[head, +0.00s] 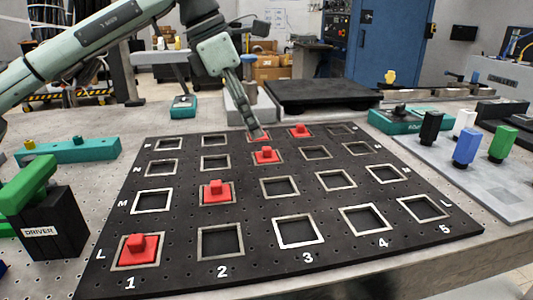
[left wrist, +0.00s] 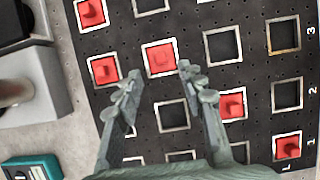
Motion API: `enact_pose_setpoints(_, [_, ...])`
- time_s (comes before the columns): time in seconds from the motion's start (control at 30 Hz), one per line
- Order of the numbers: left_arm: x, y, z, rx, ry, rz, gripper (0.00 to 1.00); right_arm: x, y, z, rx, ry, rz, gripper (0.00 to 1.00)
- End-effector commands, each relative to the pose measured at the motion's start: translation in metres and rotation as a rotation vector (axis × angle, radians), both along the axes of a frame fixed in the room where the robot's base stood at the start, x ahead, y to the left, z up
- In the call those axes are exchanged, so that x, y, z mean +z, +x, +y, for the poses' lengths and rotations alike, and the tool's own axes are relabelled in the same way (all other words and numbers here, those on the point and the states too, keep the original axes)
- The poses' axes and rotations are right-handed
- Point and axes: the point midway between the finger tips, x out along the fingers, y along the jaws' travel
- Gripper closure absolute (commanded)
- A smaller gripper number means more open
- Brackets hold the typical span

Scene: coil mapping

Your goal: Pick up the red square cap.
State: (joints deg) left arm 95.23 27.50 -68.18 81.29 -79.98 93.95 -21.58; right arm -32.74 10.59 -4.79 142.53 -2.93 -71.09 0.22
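Several red square caps with small knobs sit in square frames on the black board (head: 250,185). They are the front-left cap (head: 138,250), the second-row cap (head: 216,192), the third-row cap (head: 266,155) and two back-row caps (head: 300,131), (head: 258,136). My left gripper (head: 251,131) points down near the back of the board, above it. In the left wrist view its fingers (left wrist: 158,70) are spread and empty, with the third-row cap (left wrist: 160,57) just beyond and between the tips. I cannot tell the exact height. My right gripper is out of view.
A black box marked DRIVER (head: 52,228) with green parts stands at left. A grey plate (head: 440,165) at right bears a blue peg (head: 466,147), a green peg (head: 503,143), and others. A dark platform (head: 320,95) stands behind the board. Several frames are empty.

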Motion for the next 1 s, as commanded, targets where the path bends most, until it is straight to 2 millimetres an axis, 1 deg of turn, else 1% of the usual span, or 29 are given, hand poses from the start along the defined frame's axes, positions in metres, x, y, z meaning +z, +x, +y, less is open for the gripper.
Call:
enact_pose_setpoints(0.17, [-0.014, 0.001, -0.008, 0.000, 0.001, 0.001, 0.60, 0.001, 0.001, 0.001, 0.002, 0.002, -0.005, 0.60])
enact_pose_setpoints(0.3, [-0.033, 0.001, -0.020, -0.002, 0.000, 0.002, 0.60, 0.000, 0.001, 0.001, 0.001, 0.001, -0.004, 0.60])
enact_pose_setpoints(0.4, [-0.045, 0.003, -0.024, -0.001, 0.000, 0.001, 0.60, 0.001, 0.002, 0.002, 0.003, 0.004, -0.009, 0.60])
enact_pose_setpoints(0.5, [-0.049, 0.004, -0.026, 0.000, -0.002, -0.001, 0.60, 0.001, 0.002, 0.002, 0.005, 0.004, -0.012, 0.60])
enact_pose_setpoints(0.67, [-0.049, 0.004, -0.026, 0.000, -0.002, -0.001, 0.60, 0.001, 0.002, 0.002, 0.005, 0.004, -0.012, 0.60])
enact_pose_setpoints(0.9, [-0.049, 0.004, -0.026, 0.000, -0.002, -0.001, 0.90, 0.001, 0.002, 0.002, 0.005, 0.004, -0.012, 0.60])
enact_pose_setpoints(1.0, [-0.049, 0.004, -0.026, 0.000, -0.002, -0.001, 1.00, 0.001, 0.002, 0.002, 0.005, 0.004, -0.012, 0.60])
